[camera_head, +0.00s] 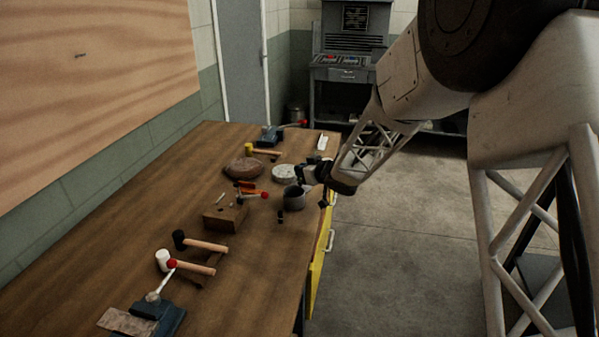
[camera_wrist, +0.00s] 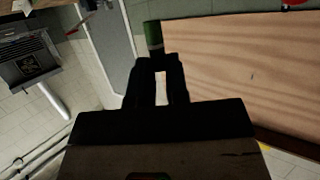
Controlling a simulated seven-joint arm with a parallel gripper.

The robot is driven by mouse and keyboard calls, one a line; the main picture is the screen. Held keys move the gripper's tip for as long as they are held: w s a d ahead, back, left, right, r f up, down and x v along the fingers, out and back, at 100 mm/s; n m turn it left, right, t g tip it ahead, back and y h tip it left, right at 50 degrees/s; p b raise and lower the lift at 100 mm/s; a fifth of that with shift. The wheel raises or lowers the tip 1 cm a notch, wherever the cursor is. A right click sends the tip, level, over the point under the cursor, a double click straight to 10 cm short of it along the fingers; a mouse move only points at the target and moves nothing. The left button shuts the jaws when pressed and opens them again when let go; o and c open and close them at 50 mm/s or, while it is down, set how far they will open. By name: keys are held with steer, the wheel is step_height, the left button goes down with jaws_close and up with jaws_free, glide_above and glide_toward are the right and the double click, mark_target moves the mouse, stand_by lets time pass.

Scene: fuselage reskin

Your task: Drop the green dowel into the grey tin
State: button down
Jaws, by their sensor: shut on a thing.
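The green dowel (camera_wrist: 153,34) shows in the wrist view at the tips of my gripper (camera_wrist: 158,58), which is shut on it. Its far end sticks out past the fingers; the rest is hidden between them. In the head view I cannot make the dowel out. The grey tin (camera_head: 294,201) stands upright near the right edge of the workbench. My gripper (camera_head: 305,173) is just above and slightly right of the tin in the head view. How high it is over the rim is hard to tell. The tin does not show in the wrist view.
A round pale disc (camera_head: 284,172) lies behind the tin. A wooden block (camera_head: 225,217) stands to the left, with a red-tipped tool nearby. Mallets (camera_head: 205,245) and a vise (camera_head: 158,318) are at the front of the workbench (camera_head: 110,240). A brown bag-like lump (camera_head: 243,168) lies further back.

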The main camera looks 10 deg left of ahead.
steer(key=shift+f, duration=0.15)
steer(key=shift+f, duration=2.85)
steer(key=c, duration=1.1)
jaws_free()
steer(key=shift+o, duration=0.2)
steer(key=v, duration=0.7)
steer(key=shift+s+d, duration=0.2)
steer(key=shift+d, duration=0.1)
steer(key=shift+r, duration=0.15)
